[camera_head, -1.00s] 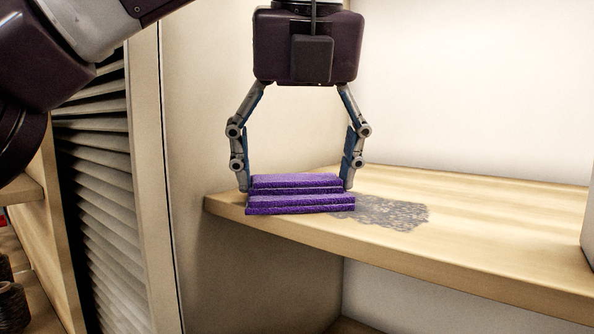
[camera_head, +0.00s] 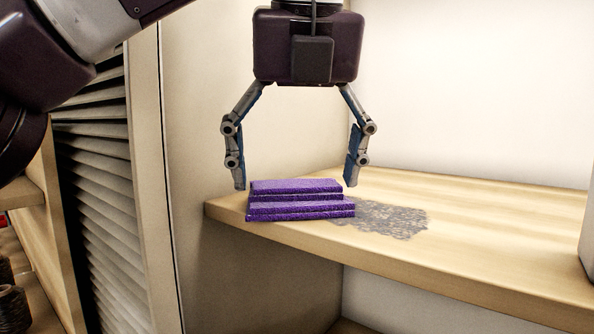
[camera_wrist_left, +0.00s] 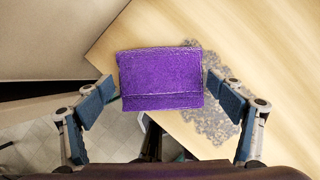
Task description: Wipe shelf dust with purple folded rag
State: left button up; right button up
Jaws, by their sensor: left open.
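The purple folded rag (camera_head: 298,208) lies on the front left corner of the wooden shelf (camera_head: 470,250). A grey patch of dust (camera_head: 392,218) lies on the shelf just right of and behind the rag, and the rag covers part of its left edge. My left gripper (camera_head: 294,188) is open above the rag, with one finger on each side and gaps to the cloth. In the left wrist view the rag (camera_wrist_left: 160,82) sits between the open fingers, and the dust (camera_wrist_left: 212,95) shows behind the right finger. My right gripper is not in view.
A side wall (camera_head: 250,130) stands close at the shelf's left end. A light grey object (camera_head: 588,235) stands at the right edge of the shelf. Dark spools (camera_head: 12,300) sit on a lower shelf at far left.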

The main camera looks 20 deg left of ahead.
pick_arm(q)
jog(key=shift+c, duration=0.2)
jog(key=c, duration=0.8)
jog(key=shift+d, duration=0.1)
